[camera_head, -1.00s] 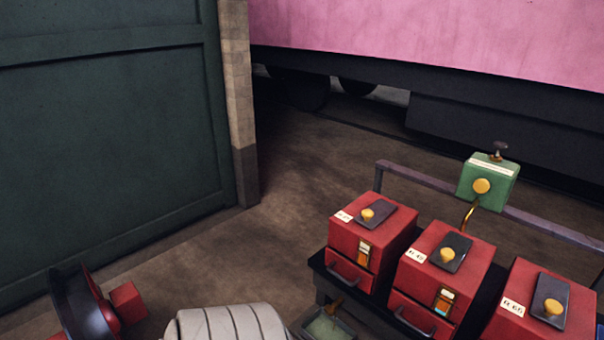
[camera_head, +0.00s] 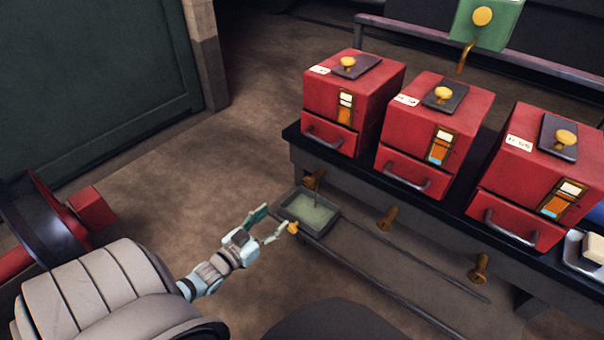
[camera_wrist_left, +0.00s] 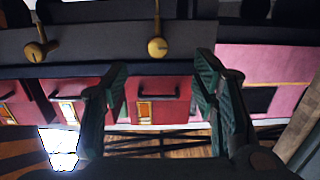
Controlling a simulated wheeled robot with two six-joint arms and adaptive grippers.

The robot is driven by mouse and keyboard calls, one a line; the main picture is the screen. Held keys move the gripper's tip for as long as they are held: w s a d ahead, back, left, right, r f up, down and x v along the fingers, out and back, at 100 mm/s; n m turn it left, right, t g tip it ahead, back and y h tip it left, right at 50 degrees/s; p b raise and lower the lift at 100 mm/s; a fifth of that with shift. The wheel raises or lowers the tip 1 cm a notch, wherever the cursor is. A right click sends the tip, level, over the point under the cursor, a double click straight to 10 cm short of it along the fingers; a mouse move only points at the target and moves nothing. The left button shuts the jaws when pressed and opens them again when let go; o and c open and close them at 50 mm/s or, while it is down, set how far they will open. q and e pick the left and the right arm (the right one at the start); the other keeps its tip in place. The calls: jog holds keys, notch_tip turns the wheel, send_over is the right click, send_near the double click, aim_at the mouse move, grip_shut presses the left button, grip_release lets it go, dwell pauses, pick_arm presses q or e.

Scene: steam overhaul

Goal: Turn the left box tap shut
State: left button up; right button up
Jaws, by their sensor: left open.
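Three red boxes stand in a row on a dark bench. The left box (camera_head: 350,95) has a brass tap (camera_head: 318,181) below it, at the bench's front, over a shallow tray (camera_head: 331,228) of greenish liquid. In the left wrist view, which looks upside down, a brass tap (camera_wrist_left: 158,47) that seems to be the same one shows between the fingers, ahead of them. My left gripper (camera_head: 271,224) is open and empty, left of the tray and apart from the tap. The tap's handle position is too small to tell. My right gripper is not in view.
Brass taps (camera_head: 388,218) (camera_head: 480,267) also stick out below the middle box (camera_head: 425,120) and the right box (camera_head: 535,170). A small orange knob (camera_head: 293,228) shows by the tray's near corner. A green box (camera_head: 500,25) stands behind.

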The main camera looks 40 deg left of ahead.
pick_arm(q)
jog(key=w+r, duration=0.2)
jog(key=b, duration=0.4)
send_near(308, 183)
jog(key=w, duration=0.3)
jog(key=shift+t, duration=0.3)
jog(key=w, duration=0.1)
jog(key=w+b, duration=0.1)
jog(key=w, duration=0.2)
jog(key=shift+w+a+f+b, duration=0.1)
jog(key=shift+w+f+b, duration=0.15)
jog(key=shift+w+b, duration=0.1)
jog(key=shift+w+r, duration=0.1)
jog(key=shift+w, duration=0.3)
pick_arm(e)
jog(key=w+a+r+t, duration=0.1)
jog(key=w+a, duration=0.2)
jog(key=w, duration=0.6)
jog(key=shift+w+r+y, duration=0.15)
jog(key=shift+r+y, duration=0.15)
pick_arm(q)
jog(key=c, duration=1.2)
jog(key=shift+o, duration=0.2)
